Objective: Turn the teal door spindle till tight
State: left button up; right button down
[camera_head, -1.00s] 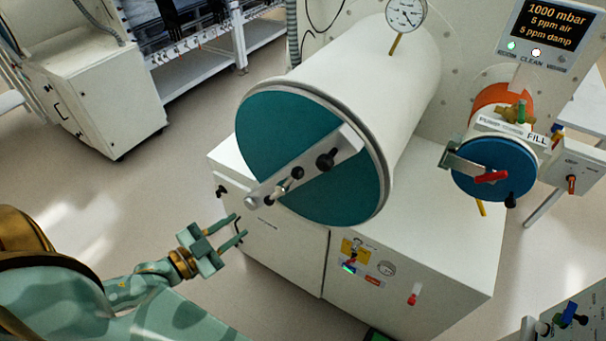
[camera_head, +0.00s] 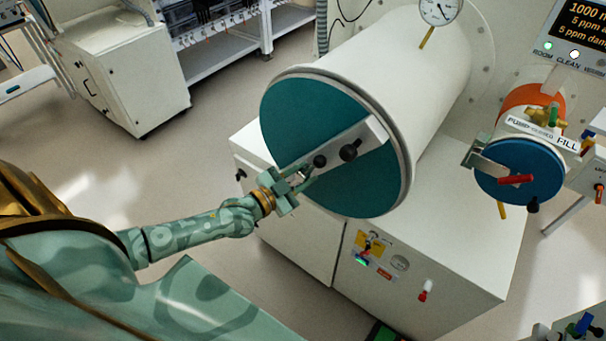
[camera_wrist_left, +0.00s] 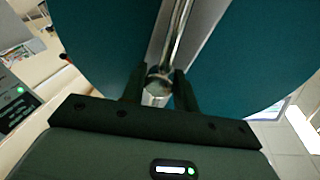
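The round teal door (camera_head: 300,115) closes the front end of a white cylinder, and a pale bar (camera_head: 372,135) crosses it. Two black knobs stand on the bar, one (camera_head: 350,152) further out and one (camera_head: 319,161) close to my left gripper (camera_head: 306,174). My left gripper is at the lower left part of the bar and hides that end and the silver handle of the spindle. In the left wrist view its dark fingers (camera_wrist_left: 160,82) stand apart, on either side of a shiny metal rod (camera_wrist_left: 178,35) with a rounded end. I cannot tell whether they touch it. My right gripper is out of view.
The cylinder (camera_head: 415,75) rests on a white cabinet (camera_head: 455,260). A smaller blue door (camera_head: 520,172) with a red handle is at its right. A gauge (camera_head: 439,10) and a display (camera_head: 580,25) are above. Open floor (camera_head: 130,185) lies to the left.

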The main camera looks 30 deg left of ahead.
pick_arm(q)
jog(key=shift+w, duration=0.1)
grip_shut()
